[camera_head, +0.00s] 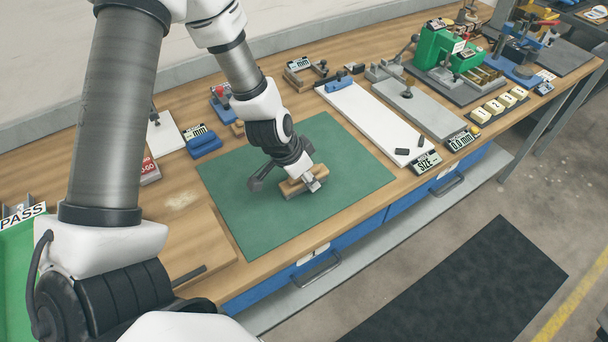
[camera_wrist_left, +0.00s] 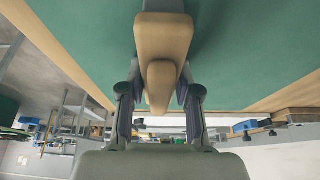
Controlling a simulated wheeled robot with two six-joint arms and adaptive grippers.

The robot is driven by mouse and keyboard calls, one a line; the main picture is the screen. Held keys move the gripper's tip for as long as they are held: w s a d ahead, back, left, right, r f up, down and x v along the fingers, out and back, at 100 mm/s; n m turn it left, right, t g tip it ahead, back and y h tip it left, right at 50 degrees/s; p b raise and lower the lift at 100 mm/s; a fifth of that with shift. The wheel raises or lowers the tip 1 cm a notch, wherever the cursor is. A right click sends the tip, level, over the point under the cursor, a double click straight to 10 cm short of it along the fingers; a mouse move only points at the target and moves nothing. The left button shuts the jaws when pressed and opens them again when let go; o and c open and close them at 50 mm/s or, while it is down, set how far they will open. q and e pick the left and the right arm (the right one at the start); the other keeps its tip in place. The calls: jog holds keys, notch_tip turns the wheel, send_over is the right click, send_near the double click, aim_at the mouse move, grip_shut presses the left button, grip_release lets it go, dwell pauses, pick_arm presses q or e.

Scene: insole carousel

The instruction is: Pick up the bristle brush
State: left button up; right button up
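A light wooden block-shaped brush (camera_head: 303,182) is at the middle of the green mat (camera_head: 345,150), close to its surface. No bristles show. My left gripper (camera_head: 308,178) is down at the brush, reaching in from above. In the left wrist view the wooden brush (camera_wrist_left: 161,75) lies between the two fingers (camera_wrist_left: 161,95), which come close to its sides. I cannot tell whether the fingers press on it or stand slightly apart. The underside of the brush is hidden. My right gripper is not in view.
A white board (camera_head: 365,118) with small dark parts lies right of the mat, before a grey plate (camera_head: 425,108) and a green machine (camera_head: 440,50). A blue block (camera_head: 203,144) stands behind the mat. A green tray (camera_head: 18,250) is at far left. Much of the mat is bare.

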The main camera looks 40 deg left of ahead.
pick_arm(q)
grip_shut()
